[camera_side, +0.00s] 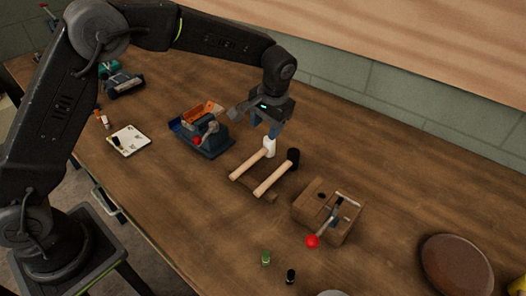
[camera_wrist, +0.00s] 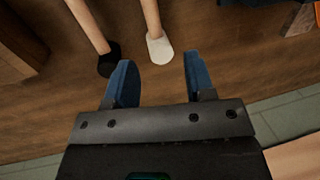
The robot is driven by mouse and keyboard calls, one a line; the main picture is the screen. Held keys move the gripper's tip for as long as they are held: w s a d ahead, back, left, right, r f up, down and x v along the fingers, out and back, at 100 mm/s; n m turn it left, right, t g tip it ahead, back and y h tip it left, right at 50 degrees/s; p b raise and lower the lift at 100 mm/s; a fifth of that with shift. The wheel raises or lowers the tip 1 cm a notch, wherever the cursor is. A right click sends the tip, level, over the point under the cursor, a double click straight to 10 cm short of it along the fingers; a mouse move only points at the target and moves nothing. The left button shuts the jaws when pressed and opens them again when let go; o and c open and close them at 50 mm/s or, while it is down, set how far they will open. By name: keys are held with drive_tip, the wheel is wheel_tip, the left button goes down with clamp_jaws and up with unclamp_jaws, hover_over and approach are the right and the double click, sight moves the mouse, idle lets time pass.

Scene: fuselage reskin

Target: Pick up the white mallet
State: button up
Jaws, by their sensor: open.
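The white mallet has a white head (camera_side: 269,146) and a pale wooden handle (camera_side: 248,165) that points down-left in the side view. In the wrist view its white head (camera_wrist: 160,50) lies just beyond the fingertips, between their lines. My gripper (camera_side: 275,131) is above the white head in the side view. In the wrist view the blue fingers (camera_wrist: 157,66) are apart with nothing between them. A second mallet with a black head (camera_side: 293,158) lies parallel beside it, and its head also shows near the left finger in the wrist view (camera_wrist: 108,60).
The handles rest across a small wooden rack (camera_side: 263,193). A wooden block with a red-knobbed lever (camera_side: 327,209) stands to the right. A blue vise-like tool (camera_side: 205,136) stands to the left. Bare table lies right of the gripper.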

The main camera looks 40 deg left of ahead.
sight(262, 151)
drive_tip(key=f, duration=0.4)
drive_tip(key=shift+a, duration=0.4)
drive_tip(key=shift+s+a+f, duration=0.1)
drive_tip(key=shift+f, duration=1.2)
drive_tip(key=shift+s+a+f, duration=0.1)
drive_tip(key=shift+f, duration=1.2)
drive_tip(key=shift+d, duration=0.1)
clamp_jaws()
